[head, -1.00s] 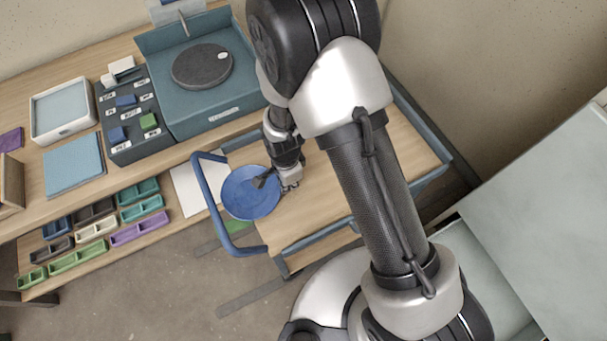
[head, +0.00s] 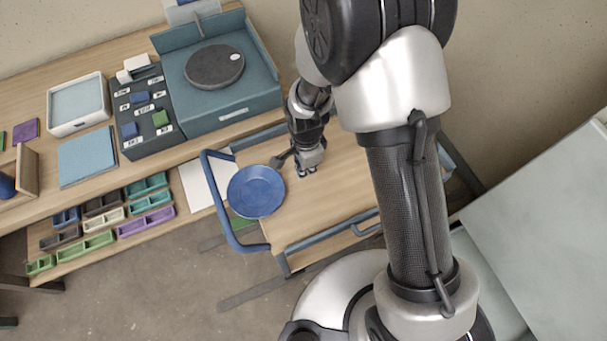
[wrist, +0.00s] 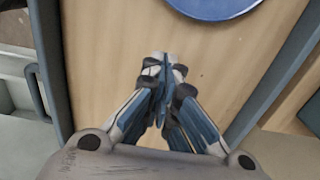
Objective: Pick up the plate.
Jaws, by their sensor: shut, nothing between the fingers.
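The blue plate (head: 256,191) is a round, shallow dish at the left end of the wooden cart top (head: 330,205), beside the blue handle. My gripper (head: 307,172) is to the right of the plate, apart from it. In the wrist view my gripper (wrist: 163,62) has its fingertips together with nothing between them, over bare wood. Part of the plate (wrist: 212,8) shows at the top edge of the wrist view, ahead of the fingertips. The rest of it is cut off there.
The cart's blue tubular handle (head: 228,232) curves around the plate's left side. Behind stand a workbench with a teal turntable unit (head: 225,88), a white tray (head: 78,105) and several coloured bins (head: 100,240). The cart top right of the plate is clear.

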